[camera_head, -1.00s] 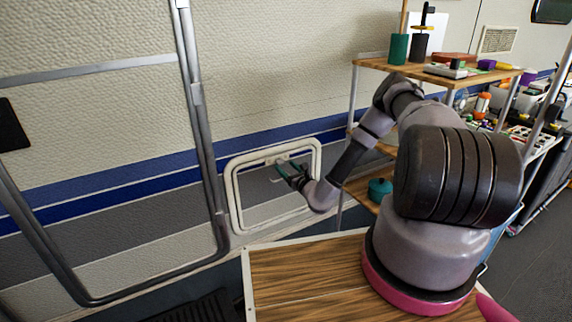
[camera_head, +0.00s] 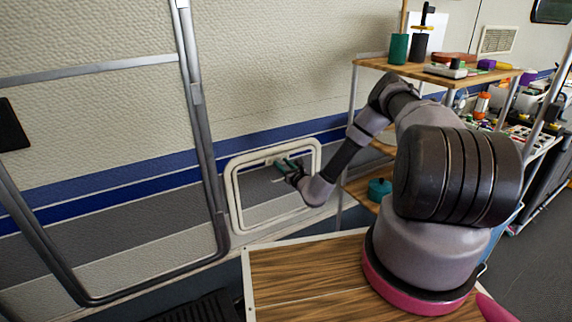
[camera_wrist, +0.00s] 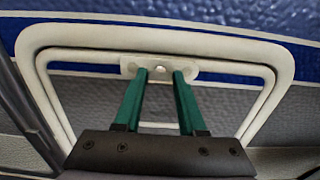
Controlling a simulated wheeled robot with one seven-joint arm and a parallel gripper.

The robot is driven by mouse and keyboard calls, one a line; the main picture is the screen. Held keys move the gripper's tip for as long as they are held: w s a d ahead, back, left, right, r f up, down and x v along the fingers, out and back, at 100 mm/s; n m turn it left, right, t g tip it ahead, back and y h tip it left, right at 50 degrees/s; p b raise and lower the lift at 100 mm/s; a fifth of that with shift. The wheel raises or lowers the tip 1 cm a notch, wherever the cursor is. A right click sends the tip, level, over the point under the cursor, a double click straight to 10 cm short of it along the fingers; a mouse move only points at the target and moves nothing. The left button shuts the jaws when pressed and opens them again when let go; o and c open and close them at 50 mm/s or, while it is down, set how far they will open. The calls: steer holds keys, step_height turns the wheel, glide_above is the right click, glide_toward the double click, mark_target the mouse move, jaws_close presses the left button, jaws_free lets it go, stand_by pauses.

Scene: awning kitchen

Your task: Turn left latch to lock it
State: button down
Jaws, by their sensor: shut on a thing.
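A white-framed hatch (camera_head: 234,195) is set low in the striped wall. In the wrist view its frame (camera_wrist: 285,80) spans most of the picture. The latch (camera_wrist: 130,67), a pale plate with a small round middle part, sits at the frame's top edge. It is the only latch I can make out. My gripper (camera_wrist: 161,72) has two green fingers, one on each side of the latch's middle part, shut on it. The fingertips hide some of the latch. In the head view my gripper (camera_head: 283,164) is at the hatch's top edge and the latch's angle cannot be read.
A metal tube frame (camera_head: 198,120) stands left of the hatch. A shelf rack (camera_head: 385,63) with cups and tools stands to the right, with a teal pot (camera_head: 379,188) lower down. A wooden top (camera_head: 300,275) lies below the hatch. The wall above the hatch is clear.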

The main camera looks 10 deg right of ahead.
steer(key=shift+m, duration=0.3)
steer(key=m, duration=0.4)
steer(key=shift+d+m, duration=0.1)
steer(key=shift+m, duration=0.2)
steer(key=m, duration=0.4)
steer(key=shift+m, duration=0.3)
steer(key=m, duration=0.4)
steer(key=shift+m, duration=2.1)
steer(key=shift+c, duration=2.4)
jaws_free()
steer(key=shift+r, duration=0.1)
